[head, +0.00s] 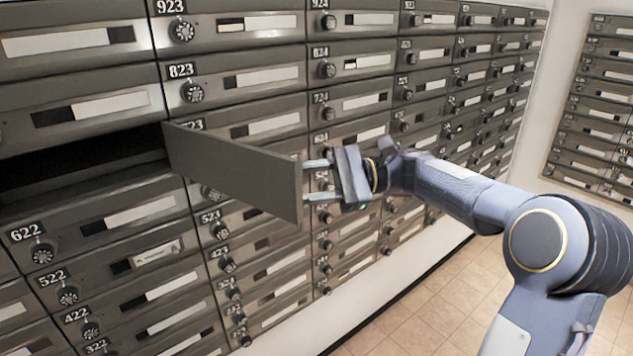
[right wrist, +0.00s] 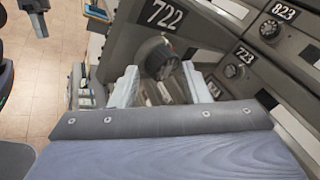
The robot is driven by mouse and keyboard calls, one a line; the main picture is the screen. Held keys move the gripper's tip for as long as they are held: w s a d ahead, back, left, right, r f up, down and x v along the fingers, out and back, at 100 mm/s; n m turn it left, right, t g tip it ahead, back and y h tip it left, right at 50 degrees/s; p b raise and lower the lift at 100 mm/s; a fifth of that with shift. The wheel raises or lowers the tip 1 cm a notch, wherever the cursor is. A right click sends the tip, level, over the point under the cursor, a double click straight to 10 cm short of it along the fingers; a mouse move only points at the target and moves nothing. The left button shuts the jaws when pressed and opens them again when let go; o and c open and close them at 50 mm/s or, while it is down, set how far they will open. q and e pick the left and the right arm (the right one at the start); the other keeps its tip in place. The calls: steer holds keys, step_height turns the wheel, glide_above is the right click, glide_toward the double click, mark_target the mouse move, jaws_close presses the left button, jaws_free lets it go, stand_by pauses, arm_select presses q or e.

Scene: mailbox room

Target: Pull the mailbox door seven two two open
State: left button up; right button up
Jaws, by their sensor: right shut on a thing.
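Mailbox door 722 (head: 235,175) stands swung out from the wall, hinged on its right side, with its plain inner face toward the head camera. Its numbered front shows in the right wrist view (right wrist: 125,38), with the round knob (right wrist: 159,60) below the number. My right gripper (head: 308,180) is at the door's free edge, its fingers on both sides of the knob and shut on it. The fingers (right wrist: 158,86) also show in the right wrist view. The head view hides the knob behind the door.
The open compartment (head: 85,165) is dark inside. Closed boxes surround it, with 822 above, 622 (head: 90,235) below and 723 (right wrist: 237,70) beside it. Another mailbox bank (head: 597,110) stands at far right. The tiled floor (head: 430,300) is clear.

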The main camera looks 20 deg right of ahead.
arm_select(q)
steer(key=shift+s+a+r, duration=0.1)
steer(key=shift+s+a, duration=0.05)
arm_select(e)
steer(key=shift+w+a+r, duration=0.3)
steer(key=shift+a+r, duration=0.1)
steer(key=shift+r, duration=0.15)
steer(key=o, duration=1.1)
steer(key=shift+w+a, duration=0.2)
steer(key=shift+a, duration=0.05)
steer(key=o, duration=0.4)
steer(key=shift+w+a+f, duration=0.1)
steer(key=shift+w+a, duration=0.15)
steer(key=shift+a, duration=0.2)
steer(key=shift+d+f, duration=0.1)
steer(key=shift+d, duration=0.15)
steer(key=shift+c, duration=0.3)
arm_select(q)
steer(key=shift+w+a+f, duration=0.2)
steer(key=shift+w+a, duration=0.1)
steer(key=shift+a, duration=0.1)
arm_select(e)
steer(key=shift+d, duration=0.1)
